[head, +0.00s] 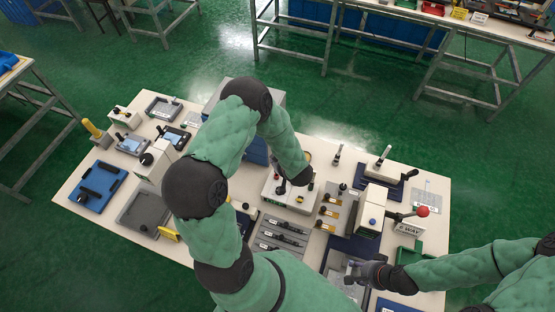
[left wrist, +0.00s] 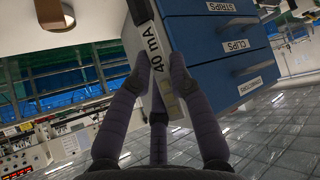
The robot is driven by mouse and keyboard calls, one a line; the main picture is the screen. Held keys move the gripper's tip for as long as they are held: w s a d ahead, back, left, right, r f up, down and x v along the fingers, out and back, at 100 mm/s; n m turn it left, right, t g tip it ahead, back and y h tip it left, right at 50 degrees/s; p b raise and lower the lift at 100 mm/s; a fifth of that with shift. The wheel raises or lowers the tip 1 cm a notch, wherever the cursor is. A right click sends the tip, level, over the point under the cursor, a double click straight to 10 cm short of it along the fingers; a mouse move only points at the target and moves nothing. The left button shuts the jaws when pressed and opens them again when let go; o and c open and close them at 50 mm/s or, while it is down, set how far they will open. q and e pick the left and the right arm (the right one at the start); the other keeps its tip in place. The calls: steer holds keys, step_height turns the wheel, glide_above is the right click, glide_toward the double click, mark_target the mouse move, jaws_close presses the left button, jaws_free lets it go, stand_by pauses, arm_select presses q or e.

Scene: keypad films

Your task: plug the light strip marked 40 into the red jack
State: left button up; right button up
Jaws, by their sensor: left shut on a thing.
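In the left wrist view, a pale strip marked "40 mA" (left wrist: 153,42) sits between the fingertips of my left gripper (left wrist: 158,88), which is shut on it. The strip's lower end is partly hidden by the fingers. In the head view my left arm reaches over the table's middle and its gripper is hidden. A white box (head: 274,199) with dark and red parts stands near the arm's end; I cannot tell whether one of them is the red jack. My right gripper (head: 356,270) is low over the table's front right; its opening is unclear.
A grey tray (head: 262,246) holds several dark strips. A red-knobbed lever (head: 422,211) projects at right. Blue (head: 82,205) and grey trays lie at left. The table is crowded.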

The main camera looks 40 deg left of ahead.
arm_select(q)
steer(key=shift+f+b, duration=1.05)
steer(key=shift+f, duration=0.45)
arm_select(e)
steer(key=shift+f, duration=1)
arm_select(q)
steer(key=o, duration=0.9)
steer(key=shift+o, duration=0.2)
steer(key=shift+r, duration=0.1)
steer(key=v, duration=1.2)
steer(key=shift+s, duration=0.1)
arm_select(e)
steer(key=shift+s, duration=0.1)
